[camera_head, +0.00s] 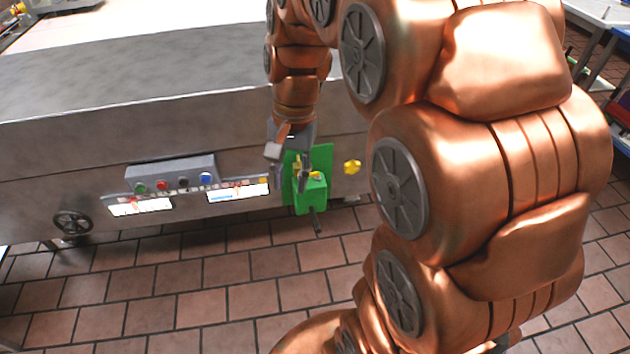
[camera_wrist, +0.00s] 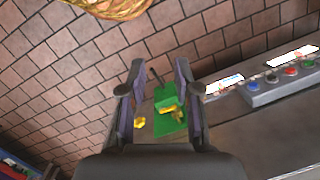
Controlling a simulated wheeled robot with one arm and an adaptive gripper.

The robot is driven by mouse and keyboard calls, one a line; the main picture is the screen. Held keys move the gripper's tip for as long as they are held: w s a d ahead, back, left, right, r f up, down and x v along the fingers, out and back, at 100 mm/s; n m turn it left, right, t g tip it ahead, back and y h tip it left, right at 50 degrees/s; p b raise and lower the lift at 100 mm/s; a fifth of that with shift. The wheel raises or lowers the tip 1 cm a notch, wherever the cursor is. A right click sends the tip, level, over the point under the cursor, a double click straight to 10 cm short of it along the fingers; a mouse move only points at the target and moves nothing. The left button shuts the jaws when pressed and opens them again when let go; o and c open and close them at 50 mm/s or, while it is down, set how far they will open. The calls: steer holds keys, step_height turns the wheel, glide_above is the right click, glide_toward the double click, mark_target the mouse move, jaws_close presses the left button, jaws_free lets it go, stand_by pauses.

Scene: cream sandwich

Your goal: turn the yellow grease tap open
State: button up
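A green box with a green back plate (camera_head: 321,158) sits on the front of the steel machine. Small yellow tap parts (camera_head: 316,176) show on the box's top, partly hidden by my gripper. In the wrist view a yellow lever (camera_wrist: 168,108) lies over the green box (camera_wrist: 168,123). A separate yellow knob (camera_head: 352,167) is on the machine front to the right of the box; it also shows in the wrist view (camera_wrist: 139,123), beside the left finger. My gripper (camera_wrist: 158,78) is open, with the green box and lever between its fingers in view. I cannot tell whether it touches them.
A control box (camera_head: 171,173) with coloured buttons and two lit panels stand to the left of the green box. A black handwheel (camera_head: 72,222) is at the far left. A dark spout (camera_head: 316,222) points down from the box. The tiled floor (camera_head: 215,290) in front is clear.

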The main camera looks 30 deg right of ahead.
steer(key=w+d+f+m+t+y+b, duration=0.2)
steer(key=w+d+f+m+t+b, duration=0.1)
steer(key=w+d+f+m+b, duration=1.55)
steer(key=shift+w+d+f+n, duration=0.25)
steer(key=shift+w+f+n, duration=0.4)
steer(key=shift+f, duration=0.85)
steer(key=shift+w+d+f+n, duration=0.3)
steer(key=shift+f+n, duration=0.7)
steer(key=shift+f, duration=0.55)
steer(key=shift+w+d+f+n, duration=0.25)
steer(key=shift+w+f+n, duration=0.4)
steer(key=shift+f, duration=0.85)
steer(key=shift+s, duration=0.15)
jaws_close()
